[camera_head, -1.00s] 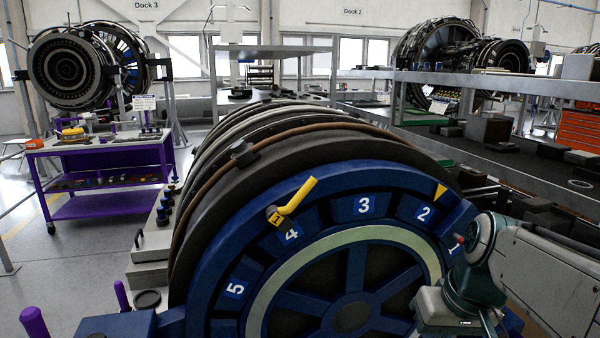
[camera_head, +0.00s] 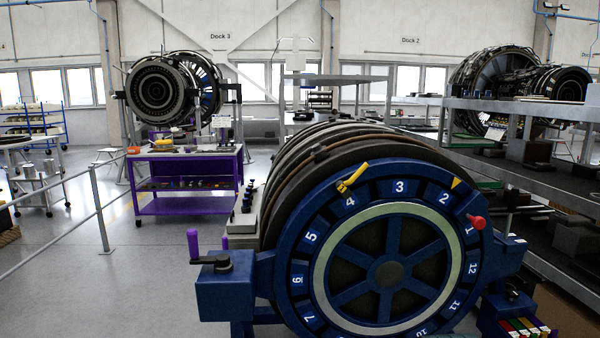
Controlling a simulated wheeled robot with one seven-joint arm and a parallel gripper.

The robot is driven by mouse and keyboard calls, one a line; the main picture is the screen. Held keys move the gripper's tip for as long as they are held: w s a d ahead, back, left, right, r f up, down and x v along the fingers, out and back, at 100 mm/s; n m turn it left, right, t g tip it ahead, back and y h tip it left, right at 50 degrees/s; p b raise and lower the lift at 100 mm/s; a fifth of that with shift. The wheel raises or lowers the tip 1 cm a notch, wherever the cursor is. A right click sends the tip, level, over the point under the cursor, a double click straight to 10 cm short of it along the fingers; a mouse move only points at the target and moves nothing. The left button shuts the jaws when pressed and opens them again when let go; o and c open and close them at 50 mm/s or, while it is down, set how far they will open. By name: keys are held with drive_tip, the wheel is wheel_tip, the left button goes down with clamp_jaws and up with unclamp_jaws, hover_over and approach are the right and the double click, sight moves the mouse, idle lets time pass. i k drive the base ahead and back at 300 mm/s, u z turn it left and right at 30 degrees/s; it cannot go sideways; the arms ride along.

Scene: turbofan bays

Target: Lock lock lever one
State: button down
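The yellow lock lever (camera_head: 352,177) is on the upper left rim of the blue numbered ring (camera_head: 291,235), near the 4. It slants up to the right. In the earlier frame its base carried a tag with a 1; here the tag is too small to read. A red knob (camera_head: 477,222) sits on the right of the ring near the 1. A yellow triangle marker (camera_head: 456,183) is by the 2. My gripper is not in view.
A purple cart (camera_head: 188,205) stands behind on the left. A grey shelf rack (camera_head: 520,180) is at the right. A railing (camera_head: 99,208) crosses the left; floor between is clear.

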sight(341, 186)
drive_tip(key=u, duration=0.65)
drive_tip(key=k, duration=0.1)
drive_tip(key=z, duration=1.3)
drive_tip(key=i, duration=1.25)
drive_tip(key=u, duration=0.7)
